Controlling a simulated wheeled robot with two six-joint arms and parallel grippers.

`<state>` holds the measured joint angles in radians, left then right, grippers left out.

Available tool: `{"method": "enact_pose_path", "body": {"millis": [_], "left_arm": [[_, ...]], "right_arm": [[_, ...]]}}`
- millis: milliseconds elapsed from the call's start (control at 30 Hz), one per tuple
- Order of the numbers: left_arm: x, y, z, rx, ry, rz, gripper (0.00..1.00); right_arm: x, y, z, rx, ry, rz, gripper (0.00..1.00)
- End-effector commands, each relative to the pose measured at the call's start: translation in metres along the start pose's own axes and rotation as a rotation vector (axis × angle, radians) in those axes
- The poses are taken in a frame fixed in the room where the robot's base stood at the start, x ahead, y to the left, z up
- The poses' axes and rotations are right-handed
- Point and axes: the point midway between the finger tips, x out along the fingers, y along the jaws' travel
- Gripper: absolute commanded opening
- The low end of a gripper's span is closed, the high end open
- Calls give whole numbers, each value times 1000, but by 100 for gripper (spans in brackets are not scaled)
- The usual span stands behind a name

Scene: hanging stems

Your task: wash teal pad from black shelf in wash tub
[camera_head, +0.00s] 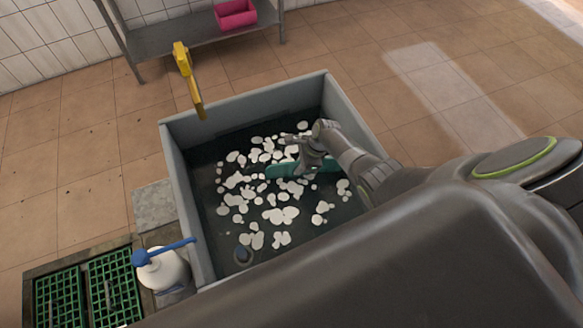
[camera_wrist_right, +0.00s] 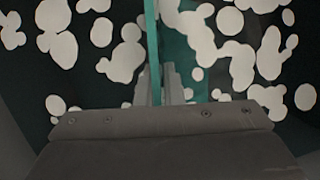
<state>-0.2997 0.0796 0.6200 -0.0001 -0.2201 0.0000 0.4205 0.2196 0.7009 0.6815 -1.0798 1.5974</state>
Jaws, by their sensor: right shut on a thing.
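The grey wash tub (camera_head: 177,178) holds dark water with many white foam patches. My right gripper (camera_head: 300,165) reaches down inside the tub and is shut on the teal pad (camera_head: 280,170). The pad sits low at the foamy water; I cannot tell how much of it is under. In the right wrist view the pad (camera_wrist_right: 153,50) shows as a thin teal strip on edge, running up from between the fingers of the gripper (camera_wrist_right: 160,88). The black shelf is not clearly identifiable. My left gripper is not in view.
A yellow tool (camera_head: 187,75) stands at the tub's far rim. A pink bin (camera_head: 236,14) sits on a grey rack (camera_head: 170,43) behind.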

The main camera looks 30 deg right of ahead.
Motion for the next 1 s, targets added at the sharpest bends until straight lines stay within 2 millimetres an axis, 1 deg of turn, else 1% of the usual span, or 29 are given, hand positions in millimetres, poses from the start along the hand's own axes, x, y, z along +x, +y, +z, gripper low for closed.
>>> {"method": "enact_pose_path", "body": {"millis": [267, 333, 567, 800, 867, 1000], "left_arm": [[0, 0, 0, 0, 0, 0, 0], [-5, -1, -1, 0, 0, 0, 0], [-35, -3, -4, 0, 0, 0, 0], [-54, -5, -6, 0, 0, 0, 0], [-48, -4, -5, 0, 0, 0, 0], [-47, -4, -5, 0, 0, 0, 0]], "right_arm": [[-1, 0, 0, 0, 0, 1, 0], [-5, 0, 2, 0, 0, 1, 0], [-32, 0, 13, 0, 0, 1, 0], [-57, 0, 23, -1, -1, 0, 0], [-58, -1, 24, -2, -2, -2, 0], [-73, 0, 30, -3, -2, -2, 0]]}}
